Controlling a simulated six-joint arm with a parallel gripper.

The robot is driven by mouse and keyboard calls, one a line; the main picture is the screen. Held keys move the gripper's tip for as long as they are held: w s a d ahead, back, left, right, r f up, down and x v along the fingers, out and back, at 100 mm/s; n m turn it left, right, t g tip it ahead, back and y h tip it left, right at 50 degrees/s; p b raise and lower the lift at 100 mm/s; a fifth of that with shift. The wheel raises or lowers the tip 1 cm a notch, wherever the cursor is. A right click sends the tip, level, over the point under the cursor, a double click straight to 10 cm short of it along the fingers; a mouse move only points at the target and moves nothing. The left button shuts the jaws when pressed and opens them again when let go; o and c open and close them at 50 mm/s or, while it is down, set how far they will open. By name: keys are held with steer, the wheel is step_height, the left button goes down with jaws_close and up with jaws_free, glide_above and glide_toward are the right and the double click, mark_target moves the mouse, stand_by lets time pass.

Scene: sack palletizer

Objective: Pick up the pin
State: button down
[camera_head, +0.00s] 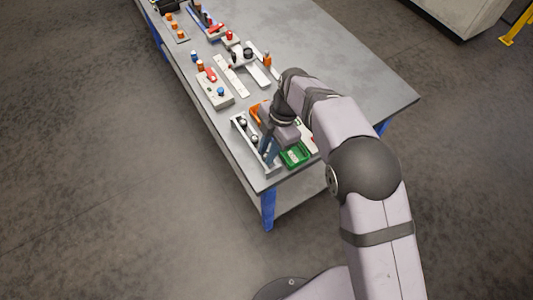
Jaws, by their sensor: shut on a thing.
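My gripper (268,155) points down at the near end of the grey table, over the light open-frame holder (237,125). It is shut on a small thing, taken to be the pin. The pin itself is too small and too covered by the fingers to make out. Dark round pieces (254,139) sit in the holder just left of the fingers. I cannot tell whether the held pin touches the holder or is clear of it.
A green bin (296,154) stands just right of my gripper, and an orange bin (255,114) lies behind it. A box with red and blue buttons (214,92), pale strips (231,76) and several small parts line the left side. The table's right part (350,75) is clear.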

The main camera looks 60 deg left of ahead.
step_height(320, 180, up, 14)
steer(key=s+d+p, duration=0.1)
steer(key=s+p, duration=0.1)
steer(key=p, duration=0.5)
steer(key=w+a+f+m+t+y, duration=0.1)
steer(key=w+m, duration=0.4)
steer(key=m, duration=0.8)
steer(key=w+a+f+m+t+y+p, duration=0.1)
steer(key=w+a+m+t, duration=0.3)
steer(key=m, duration=1)
steer(key=w+a, duration=0.1)
steer(key=a, duration=0.1)
steer(key=shift+a+f, duration=0.15)
steer(key=shift+a, duration=0.15)
